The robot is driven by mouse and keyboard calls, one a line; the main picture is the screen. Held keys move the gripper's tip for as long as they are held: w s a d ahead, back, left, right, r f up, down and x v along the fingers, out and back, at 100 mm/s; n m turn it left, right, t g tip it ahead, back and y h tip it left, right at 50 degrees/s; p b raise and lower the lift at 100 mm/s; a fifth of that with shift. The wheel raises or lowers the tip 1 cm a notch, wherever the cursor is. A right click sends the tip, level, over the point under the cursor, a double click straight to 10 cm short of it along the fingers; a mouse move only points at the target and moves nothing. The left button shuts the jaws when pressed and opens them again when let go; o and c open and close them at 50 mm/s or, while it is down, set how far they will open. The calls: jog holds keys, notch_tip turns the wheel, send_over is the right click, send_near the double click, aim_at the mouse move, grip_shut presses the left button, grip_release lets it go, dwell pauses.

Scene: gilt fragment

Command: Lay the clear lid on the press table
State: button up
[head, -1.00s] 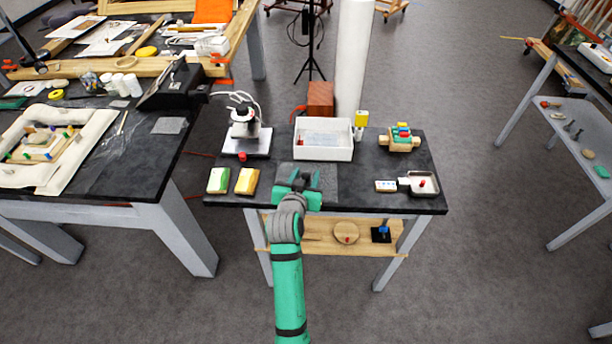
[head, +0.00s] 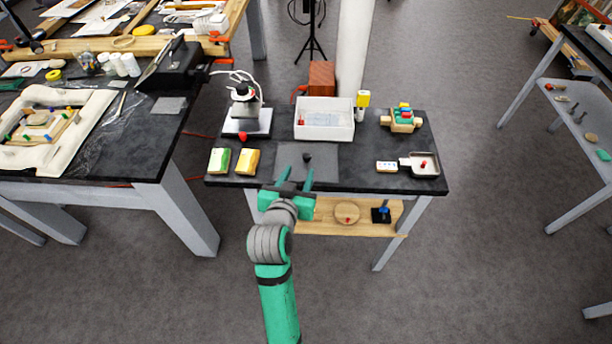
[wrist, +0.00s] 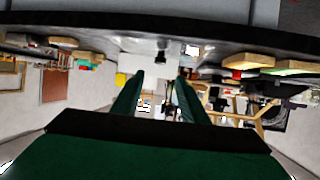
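A see-through grey square sheet with a dark knob, which looks like the clear lid (head: 325,165), lies flat on the dark tabletop of the press table (head: 348,181) near its front middle. The knob also shows in the upside-down wrist view, hanging from the table surface. My gripper (head: 294,180) is at the table's front edge, just in front of the lid and apart from it. Its two fingers are spread with nothing between them, as the wrist view also shows (wrist: 158,95).
Behind the lid stands a white tray (head: 323,133). A white device with a red knob (head: 246,115) and two sponge-like blocks (head: 246,161) are to the left. A small dish (head: 424,168) and a wooden holder with coloured pieces (head: 404,118) are to the right. A wooden shelf (head: 330,225) is below.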

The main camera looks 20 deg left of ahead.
jog(key=s+d+f, duration=1)
jog(key=s+f, duration=0.1)
jog(key=s, duration=0.3)
jog(key=s+d+r+t, duration=0.1)
jog(key=s+d, duration=0.3)
jog(key=s, duration=0.6)
jog(key=s+d+r+m+t+h, duration=0.1)
jog(key=s+d, duration=0.3)
jog(key=s, duration=0.6)
jog(key=shift+s+r+h, duration=0.2)
jog(key=shift+r+h, duration=0.1)
jog(key=shift+r, duration=0.55)
